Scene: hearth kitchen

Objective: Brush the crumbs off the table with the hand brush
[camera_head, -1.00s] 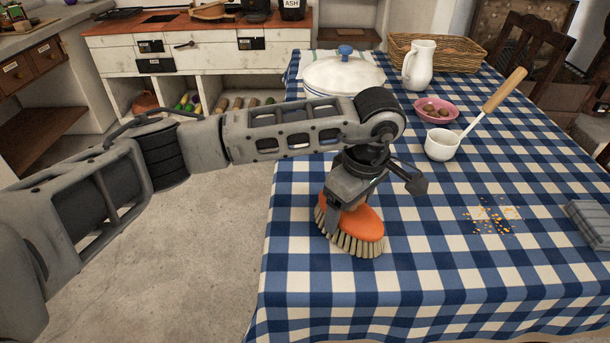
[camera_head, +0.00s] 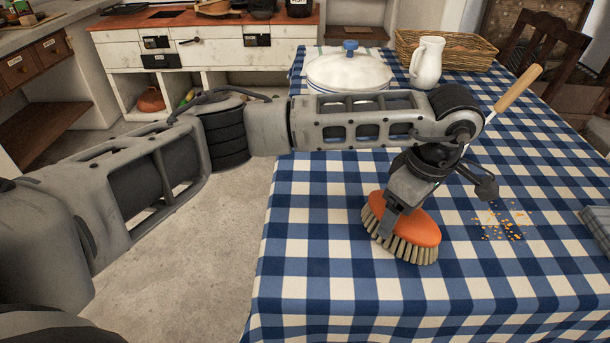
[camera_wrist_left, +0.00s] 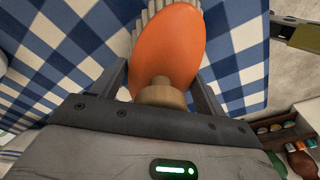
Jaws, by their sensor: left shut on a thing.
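The hand brush (camera_head: 418,230) has an orange back and pale bristles. My left gripper (camera_head: 392,218) is shut on it and holds it bristles down, at or just above the cloth; I cannot tell if the bristles touch. In the left wrist view the orange back (camera_wrist_left: 168,45) and its wooden neck sit between the fingers of my left gripper (camera_wrist_left: 163,85). Orange crumbs (camera_head: 503,224) lie scattered on the table (camera_head: 330,250), which has a blue and white checked cloth. They are to the right of the brush and apart from it. My right gripper is not in view.
A white lidded pot (camera_head: 347,72), a white jug (camera_head: 427,62) and a wicker basket (camera_head: 480,48) stand at the back. A wooden handle (camera_head: 518,88) rises behind my arm. A folded grey cloth (camera_head: 597,225) lies at the right edge. The table's front is clear.

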